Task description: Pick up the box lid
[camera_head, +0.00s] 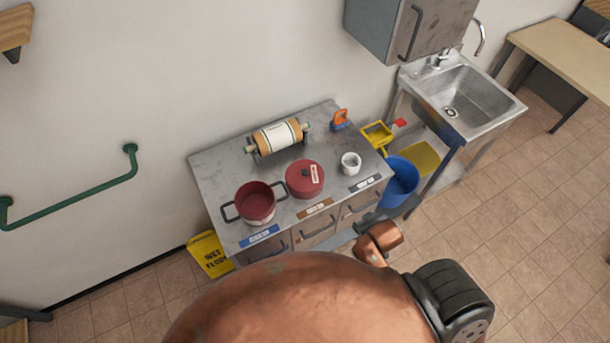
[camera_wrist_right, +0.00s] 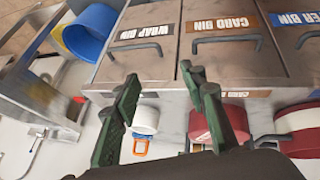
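A round red lid (camera_head: 308,185) with a dark knob and a pale label is on the grey counter, right of an open red pot (camera_head: 256,208) with dark handles. I cannot tell whether anything is under the lid, and no square box lid shows. In the right wrist view, a red rounded thing (camera_wrist_right: 235,122), seemingly the lid, is partly behind a finger. My right gripper (camera_wrist_right: 161,75) has green fingers spread apart with nothing between them, in front of the counter drawers. Its fingers are hidden in the head view. My left gripper is not in view.
The counter (camera_head: 215,182) also holds a roll dispenser (camera_head: 278,136), a white cup (camera_head: 350,163) and an orange tool (camera_head: 340,119). A blue bucket (camera_head: 400,181) and sink (camera_head: 462,101) stand right. A yellow floor sign (camera_head: 208,255) stands left. A wall cabinet (camera_head: 412,30) hangs above.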

